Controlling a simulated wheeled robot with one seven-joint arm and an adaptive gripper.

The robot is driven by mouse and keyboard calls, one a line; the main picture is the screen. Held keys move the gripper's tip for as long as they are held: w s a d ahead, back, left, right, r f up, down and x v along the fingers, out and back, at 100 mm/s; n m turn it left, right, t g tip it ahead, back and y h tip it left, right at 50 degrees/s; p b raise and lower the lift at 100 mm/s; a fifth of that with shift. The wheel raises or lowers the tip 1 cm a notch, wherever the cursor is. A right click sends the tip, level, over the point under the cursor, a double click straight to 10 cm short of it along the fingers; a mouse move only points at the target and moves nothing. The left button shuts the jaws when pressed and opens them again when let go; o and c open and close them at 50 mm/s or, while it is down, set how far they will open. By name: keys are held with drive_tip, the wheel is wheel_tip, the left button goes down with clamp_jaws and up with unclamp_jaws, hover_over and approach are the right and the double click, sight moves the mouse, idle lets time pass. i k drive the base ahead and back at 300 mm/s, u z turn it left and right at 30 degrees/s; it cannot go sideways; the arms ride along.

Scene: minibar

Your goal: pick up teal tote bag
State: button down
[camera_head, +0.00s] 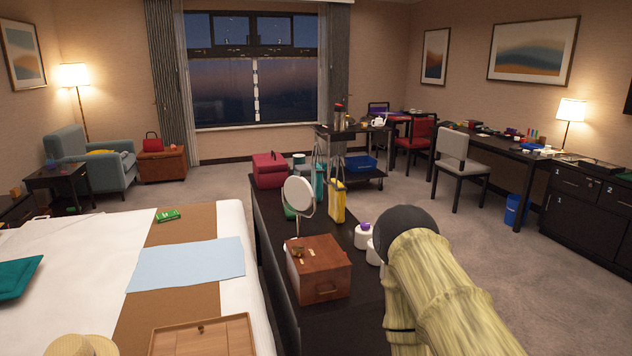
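A teal tote bag (319,183) stands on the long dark bench, just behind and left of a yellow tote bag (338,203). Only a narrow strip of its teal side shows, with thin grey handles rising above it. The round white mirror (298,196) and the yellow bag partly hide it. My arm, with a bamboo-like surface and a dark round joint, reaches in at the lower right. My gripper's fingers do not show, so its distance from the bag cannot be told.
A brown wooden box (319,270) and white jars (362,236) stand on the near bench. A dark red case (269,170) is farther back. The bed is left. Carpet is open on the right, before the chairs (460,155) and desk.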

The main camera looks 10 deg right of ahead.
sight(317, 171)
drive_tip(key=z, duration=0.8)
drive_tip(key=k, duration=1.1)
drive_tip(key=z, duration=1.15)
drive_tip(key=i, duration=3.4)
drive_tip(key=u, duration=0.55)
drive_tip(key=i, duration=1.9)
drive_tip(key=u, duration=1.2)
drive_tip(key=i, duration=0.9)
drive_tip(key=u, duration=1.7)
drive_tip(key=i, duration=0.8)
drive_tip(key=u, duration=0.55)
